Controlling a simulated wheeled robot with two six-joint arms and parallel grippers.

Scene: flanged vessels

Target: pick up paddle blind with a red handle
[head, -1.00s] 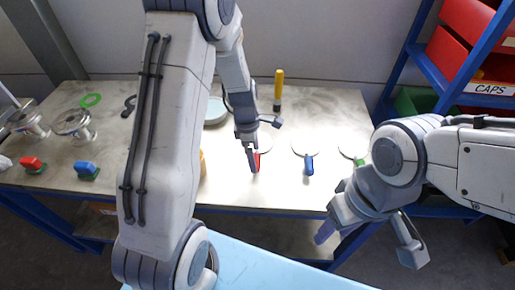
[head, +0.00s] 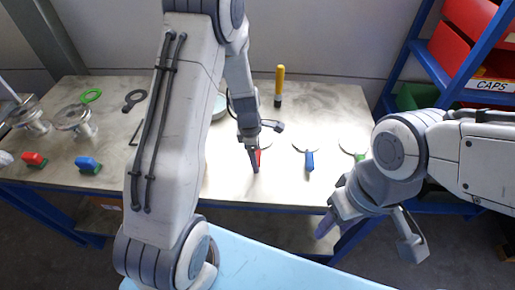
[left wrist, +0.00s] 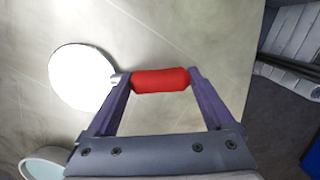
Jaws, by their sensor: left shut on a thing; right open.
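The paddle blind with a red handle shows in the left wrist view as a red grip (left wrist: 160,80) joined to a pale round disc (left wrist: 82,78). In the head view its red handle (head: 258,157) is partly hidden by my left gripper (head: 254,166). My left gripper is shut on the red handle, with one finger at each end of the grip in the left wrist view (left wrist: 160,85). The disc lies over the table; I cannot tell if it is lifted. My right gripper (head: 328,222) is open and empty, in front of the table's front edge.
On the table (head: 230,185) a blue-handled paddle (head: 309,160) and a green-handled one (head: 359,157) lie to the right. A yellow-handled tool (head: 279,85) stands behind. A blue shelf (head: 440,75) stands right.

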